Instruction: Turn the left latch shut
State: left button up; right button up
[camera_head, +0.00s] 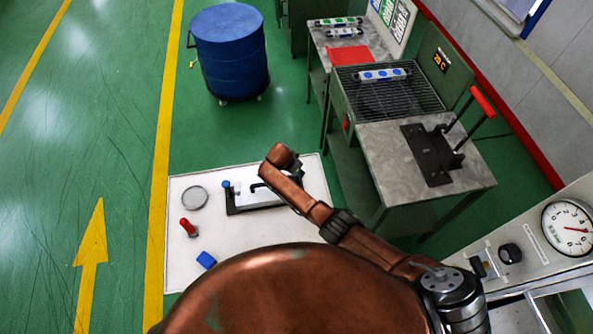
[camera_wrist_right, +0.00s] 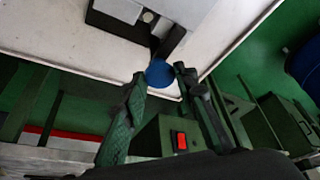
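The mould fixture (camera_head: 245,196) is a light block in a dark frame on the white table. A latch with a blue knob (camera_head: 226,184) shows at its left end in the head view. My right arm covers the fixture's right end. In the right wrist view my right gripper (camera_wrist_right: 160,74) is open, with a blue knob (camera_wrist_right: 160,73) at the gap between its fingertips. This knob joins a dark lever beside the fixture (camera_wrist_right: 120,12), at the end facing the table corner and green oven. Contact cannot be told. My left gripper is not in view.
The white table (camera_head: 210,265) also holds a round grey disc (camera_head: 195,198), a red-handled item (camera_head: 188,227) and a blue block (camera_head: 206,260). A green oven bench (camera_head: 390,95) and a red-handled press (camera_head: 482,102) stand right. A blue drum (camera_head: 230,55) stands behind.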

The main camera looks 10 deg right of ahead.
jog(key=o, duration=0.4)
jog(key=shift+o, duration=0.2)
jog(key=v, duration=1.2)
jog(key=shift+d, duration=0.15)
